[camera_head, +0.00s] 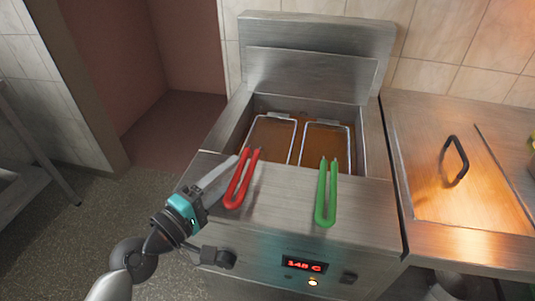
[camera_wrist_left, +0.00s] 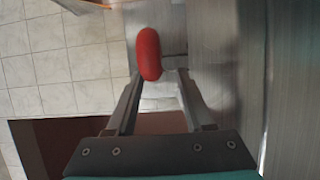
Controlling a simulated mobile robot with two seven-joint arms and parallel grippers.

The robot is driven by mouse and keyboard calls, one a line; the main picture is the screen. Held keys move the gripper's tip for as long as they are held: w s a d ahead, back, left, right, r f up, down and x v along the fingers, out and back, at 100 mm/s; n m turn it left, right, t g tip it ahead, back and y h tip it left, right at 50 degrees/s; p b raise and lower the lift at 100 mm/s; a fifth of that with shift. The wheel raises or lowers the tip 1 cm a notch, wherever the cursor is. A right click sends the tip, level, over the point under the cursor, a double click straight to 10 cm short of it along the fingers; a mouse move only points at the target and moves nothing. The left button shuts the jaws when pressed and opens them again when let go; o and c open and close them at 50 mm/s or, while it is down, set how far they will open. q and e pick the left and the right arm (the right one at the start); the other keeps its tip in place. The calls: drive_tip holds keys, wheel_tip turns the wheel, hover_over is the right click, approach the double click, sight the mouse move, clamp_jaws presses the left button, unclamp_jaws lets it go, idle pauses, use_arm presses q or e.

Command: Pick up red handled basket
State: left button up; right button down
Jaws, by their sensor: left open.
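The red handle (camera_head: 237,190) belongs to the left fryer basket (camera_head: 271,117), which sits in the fryer well. The handle sticks out over the fryer's front top. My left gripper (camera_head: 236,166) is open at the left side of the red handle. In the left wrist view the rounded red handle end (camera_wrist_left: 149,53) shows just ahead of the open fingertips (camera_wrist_left: 160,76), roughly in line with the gap. I cannot tell whether the fingers touch it. My right gripper is not in view.
A second basket (camera_head: 326,125) with a green handle (camera_head: 326,195) sits to the right in the same fryer (camera_head: 290,215). Its front has a lit display and knobs. A counter with a black-handled metal lid (camera_head: 445,190) is at the right. Open floor lies at the left.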

sight(237, 167)
use_arm(q)
drive_tip(key=x, duration=0.4)
drive_tip(key=shift+w+d+r, duration=0.1)
drive_tip(key=shift+w+d, duration=0.1)
clamp_jaws()
idle(1.2)
drive_tip(key=shift+r, duration=0.1)
